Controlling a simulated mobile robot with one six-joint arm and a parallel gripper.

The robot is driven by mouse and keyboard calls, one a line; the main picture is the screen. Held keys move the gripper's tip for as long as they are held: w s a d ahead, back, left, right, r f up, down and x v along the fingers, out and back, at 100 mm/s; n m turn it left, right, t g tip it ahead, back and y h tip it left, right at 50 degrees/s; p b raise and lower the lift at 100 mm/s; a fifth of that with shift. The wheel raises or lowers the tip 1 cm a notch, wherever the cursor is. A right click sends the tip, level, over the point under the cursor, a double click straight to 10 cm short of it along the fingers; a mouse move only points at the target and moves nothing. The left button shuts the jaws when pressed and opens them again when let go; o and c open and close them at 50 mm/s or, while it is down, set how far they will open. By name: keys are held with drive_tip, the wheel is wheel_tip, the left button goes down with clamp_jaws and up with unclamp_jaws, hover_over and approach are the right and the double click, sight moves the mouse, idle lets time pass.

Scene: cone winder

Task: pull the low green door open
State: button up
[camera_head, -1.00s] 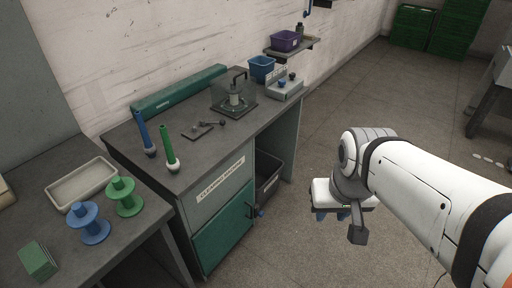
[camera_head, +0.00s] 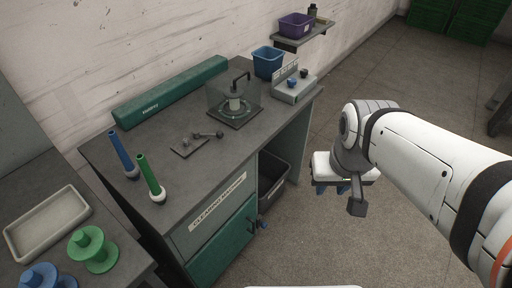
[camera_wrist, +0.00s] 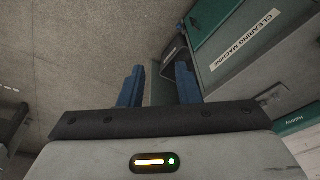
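The low green door (camera_head: 226,243) is the lower front panel of the machine cabinet, below the label "CLEARING MACHINE" (camera_head: 218,202). It looks shut. A small dark and blue handle (camera_head: 260,223) is at its right edge. In the wrist view the green door (camera_wrist: 212,18) is at the top right, tilted. My gripper (camera_head: 332,188) hangs over the floor, right of the cabinet and apart from the door. In the wrist view its two blue fingers (camera_wrist: 159,86) are apart with nothing between them.
A black bin (camera_head: 273,177) stands in the open bay right of the door. The cabinet top (camera_head: 190,170) holds a blue and a green spindle and a glass-covered device. A side table at left holds a tray (camera_head: 48,222) and spools. The floor (camera_head: 310,240) before the cabinet is clear.

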sight(254, 227)
drive_tip(key=w+a+f+m+g+y+b, duration=0.25)
drive_tip(key=w+a+f+y+b, duration=0.35)
drive_tip(key=f, duration=0.6)
drive_tip(key=w+a+f+m+g+y+b, duration=0.2)
drive_tip(key=w+f+m+y+b, duration=0.15)
drive_tip(key=f+b, duration=0.6)
drive_tip(key=w+a+f+m+g+y+b, duration=0.25)
drive_tip(key=w+a+f+m+b, duration=0.2)
drive_tip(key=f, duration=0.95)
drive_tip(key=w+d+f+m+t+y+b, duration=0.1)
drive_tip(key=w+f+m+t+b, duration=0.25)
drive_tip(key=f, duration=0.75)
drive_tip(key=w+d+f+m+t+y+b, duration=0.15)
drive_tip(key=f+m+t+b, duration=0.3)
drive_tip(key=f, duration=0.75)
drive_tip(key=w+f+m+t+y+b, duration=0.2)
drive_tip(key=w+f+m+t+b, duration=0.25)
drive_tip(key=f, duration=0.65)
drive_tip(key=shift+s+a+f+b+x, duration=0.1)
drive_tip(key=shift+s+b+x, duration=0.1)
drive_tip(key=shift+x, duration=1)
drive_tip(key=shift+s+a+f+b+x, duration=0.1)
drive_tip(key=shift+b+x, duration=0.1)
drive_tip(key=shift+x, duration=1)
drive_tip(key=shift+s+b+x, duration=0.1)
drive_tip(key=shift+b+x, duration=0.1)
drive_tip(key=shift+x, duration=1)
drive_tip(key=shift+c, duration=0.3)
clamp_jaws()
